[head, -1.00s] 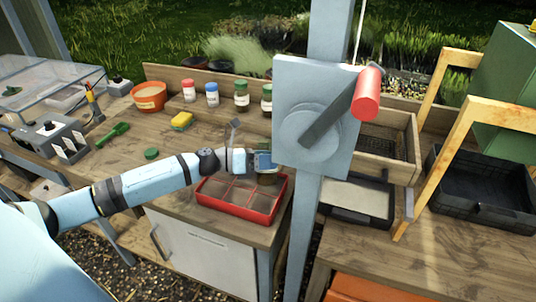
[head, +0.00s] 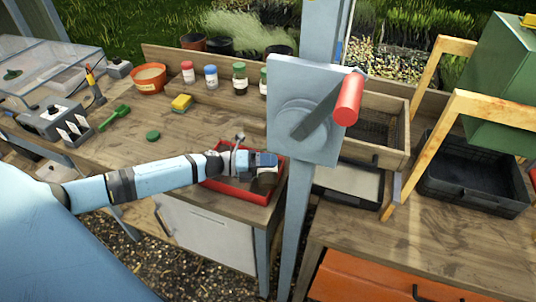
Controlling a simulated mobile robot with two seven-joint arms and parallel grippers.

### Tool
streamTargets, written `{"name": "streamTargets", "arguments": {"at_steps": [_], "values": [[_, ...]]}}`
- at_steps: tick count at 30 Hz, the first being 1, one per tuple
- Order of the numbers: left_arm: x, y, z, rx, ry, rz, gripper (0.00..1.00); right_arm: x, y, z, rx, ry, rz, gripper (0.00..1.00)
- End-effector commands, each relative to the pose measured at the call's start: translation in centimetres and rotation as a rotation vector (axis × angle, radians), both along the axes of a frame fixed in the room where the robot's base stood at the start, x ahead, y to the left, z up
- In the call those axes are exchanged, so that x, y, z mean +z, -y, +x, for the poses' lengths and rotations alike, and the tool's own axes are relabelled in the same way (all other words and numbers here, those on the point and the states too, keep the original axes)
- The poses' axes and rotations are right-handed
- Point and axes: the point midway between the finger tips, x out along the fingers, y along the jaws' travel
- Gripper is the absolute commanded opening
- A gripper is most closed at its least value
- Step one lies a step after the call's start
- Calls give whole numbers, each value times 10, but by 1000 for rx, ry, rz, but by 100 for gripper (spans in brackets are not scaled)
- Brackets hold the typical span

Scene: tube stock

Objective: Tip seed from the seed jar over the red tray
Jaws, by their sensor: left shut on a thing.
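The red tray (head: 232,192) sits near the front edge of the wooden bench, left of the blue-grey post. My left arm reaches across it from the left and hides much of its inside. My left gripper (head: 264,161) is shut on the seed jar (head: 265,180), which is over the tray's right part. The jar is small and partly hidden, so I cannot tell its exact tilt or whether seed is falling. A green lid (head: 153,135) lies loose on the bench. My right gripper is not in view.
A post with a grey plate and red-handled crank (head: 348,98) stands just right of the tray. Capped jars (head: 240,78), a yellow sponge (head: 181,103), a green scoop (head: 115,117) and an orange pot (head: 149,77) are behind. The bench left of the tray is fairly clear.

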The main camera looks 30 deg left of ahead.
Motion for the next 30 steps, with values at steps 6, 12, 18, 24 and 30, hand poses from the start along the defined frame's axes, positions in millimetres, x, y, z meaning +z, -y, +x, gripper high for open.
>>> {"name": "streamTargets", "arguments": {"at_steps": [6, 12, 18, 24, 30], "values": [[-5, 1, -1, -1, -47, -35, 31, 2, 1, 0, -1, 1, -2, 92], [-6, 1, -1, -1, -48, -36, 31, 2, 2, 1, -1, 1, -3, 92], [-6, -1, -3, 0, -49, -35, 31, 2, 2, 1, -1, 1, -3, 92], [-5, -6, -7, -1, -47, -35, 31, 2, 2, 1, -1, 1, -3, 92], [-4, -6, -6, -1, -48, -36, 31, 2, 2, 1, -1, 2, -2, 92]]}}
